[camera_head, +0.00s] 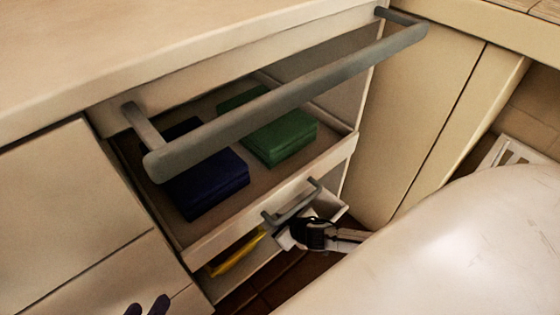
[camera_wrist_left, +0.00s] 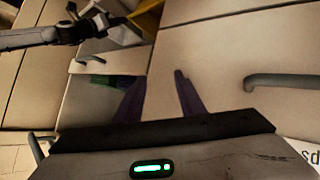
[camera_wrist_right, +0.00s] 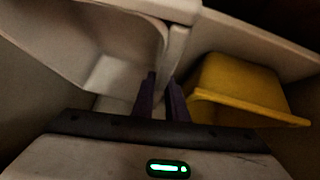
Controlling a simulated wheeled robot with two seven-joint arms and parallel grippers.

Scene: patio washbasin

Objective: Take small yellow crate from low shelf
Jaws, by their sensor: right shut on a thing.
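The small yellow crate (camera_head: 238,256) shows as a strip on the low shelf under the upper shelf's front in the head view. In the right wrist view its yellow side and rim (camera_wrist_right: 240,90) are right of my fingers, apart from them. It also shows at the top of the left wrist view (camera_wrist_left: 146,17). My right gripper (camera_wrist_right: 160,76) is shut on the rim of a white crate (camera_wrist_right: 125,70); in the head view it is at the low shelf (camera_head: 312,233). My left gripper (camera_wrist_left: 158,76) is open and empty; in the head view only its fingertips show (camera_head: 148,305).
A thick grey rail (camera_head: 290,95) spans the cabinet front. Folded blue towels (camera_head: 205,185) and green towels (camera_head: 280,138) lie on the upper shelf. A smaller grey handle (camera_head: 292,205) sits on its front board. A white rounded surface (camera_head: 460,240) fills the lower right.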

